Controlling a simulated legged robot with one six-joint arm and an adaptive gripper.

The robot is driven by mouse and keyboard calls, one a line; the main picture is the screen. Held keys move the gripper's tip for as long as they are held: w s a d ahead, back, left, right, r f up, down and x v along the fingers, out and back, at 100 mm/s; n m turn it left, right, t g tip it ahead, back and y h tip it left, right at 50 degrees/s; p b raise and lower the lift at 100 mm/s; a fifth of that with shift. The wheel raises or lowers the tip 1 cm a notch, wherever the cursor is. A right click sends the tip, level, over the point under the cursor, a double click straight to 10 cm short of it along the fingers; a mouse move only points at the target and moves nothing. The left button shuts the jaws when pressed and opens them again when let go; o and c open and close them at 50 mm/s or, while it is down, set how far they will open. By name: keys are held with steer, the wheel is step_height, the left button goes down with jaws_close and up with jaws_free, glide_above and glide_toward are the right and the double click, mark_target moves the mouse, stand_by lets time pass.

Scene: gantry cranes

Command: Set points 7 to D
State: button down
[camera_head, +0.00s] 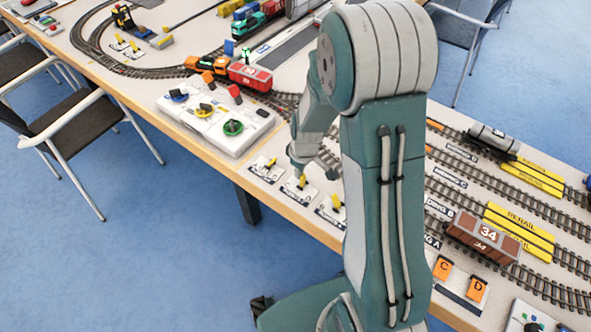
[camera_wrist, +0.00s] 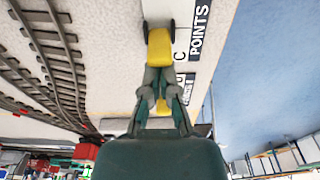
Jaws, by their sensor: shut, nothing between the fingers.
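My gripper (camera_wrist: 158,75) is shut and empty, pointing down over a points plate with a yellow lever (camera_wrist: 160,45) on a black pivot. Its fingertips are at the lever's near end; I cannot tell whether they touch. The plate's label (camera_wrist: 199,28) reads POINTS, with a letter C beside it; its number is not in view. Another yellow lever (camera_wrist: 162,106) shows behind the fingers. In the head view my gripper (camera_head: 301,163) is above the middle one (camera_head: 302,182) of three yellow levers along the table's front edge. The left lever (camera_head: 268,165) and right lever (camera_head: 336,203) flank it.
A white control box (camera_head: 215,120) with coloured knobs stands left of the levers. Tracks with a brown wagon (camera_head: 483,236) and a grey tank wagon (camera_head: 493,140) lie to the right. A red wagon (camera_head: 250,77) stands behind. Orange C and D tags (camera_head: 460,277) are front right.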

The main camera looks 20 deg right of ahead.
steer(key=shift+s+d, duration=0.25)
steer(key=shift+s, duration=0.05)
steer(key=shift+r, duration=0.85)
